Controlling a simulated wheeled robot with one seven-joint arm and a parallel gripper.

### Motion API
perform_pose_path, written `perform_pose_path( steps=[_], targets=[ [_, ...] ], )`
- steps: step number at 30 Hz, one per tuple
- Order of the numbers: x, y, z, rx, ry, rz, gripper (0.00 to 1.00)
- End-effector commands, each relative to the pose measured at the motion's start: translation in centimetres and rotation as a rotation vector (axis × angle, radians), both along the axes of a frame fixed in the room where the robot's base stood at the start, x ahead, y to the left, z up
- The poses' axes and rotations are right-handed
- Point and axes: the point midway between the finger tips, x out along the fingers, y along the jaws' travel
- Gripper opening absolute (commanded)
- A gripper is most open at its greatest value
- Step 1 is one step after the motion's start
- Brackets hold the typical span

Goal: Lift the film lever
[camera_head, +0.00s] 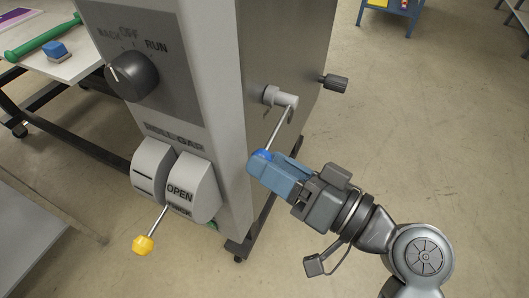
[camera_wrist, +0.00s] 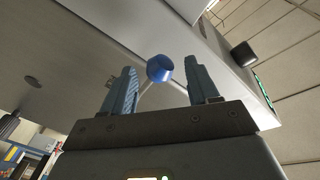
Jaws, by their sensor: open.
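A thin metal lever (camera_head: 277,130) with a blue knob (camera_head: 262,155) hangs from a pivot on the side of the grey machine, slanting down. My gripper (camera_head: 268,166) is at the knob, coming from the lower right. In the wrist view the blue knob (camera_wrist: 159,68) appears between my two spread fingers, with a gap on each side. The gripper is open and holds nothing. The fingers partly hide the knob in the head view. No label marks this lever in these views.
The machine's front has a black dial (camera_head: 132,76) near RUN, an OPEN rocker (camera_head: 193,188) and a second lever with a yellow knob (camera_head: 143,245). A black knob (camera_head: 335,83) juts from the side. A table (camera_head: 75,65) stands at left.

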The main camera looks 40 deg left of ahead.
Motion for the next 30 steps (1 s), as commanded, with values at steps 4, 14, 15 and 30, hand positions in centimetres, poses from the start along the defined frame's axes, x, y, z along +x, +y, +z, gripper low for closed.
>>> perform_pose_path(
  steps=[4,14,15,30],
  targets=[
    [0.0,1.8,0.1,-0.002,0.001,0.001,0.6],
    [0.0,2.8,-0.1,-0.001,0.001,-0.002,0.6],
    [0.0,2.8,-0.1,-0.001,0.001,-0.002,0.6],
    [0.0,2.7,-0.1,-0.001,0.0,-0.002,0.17]
  ],
)
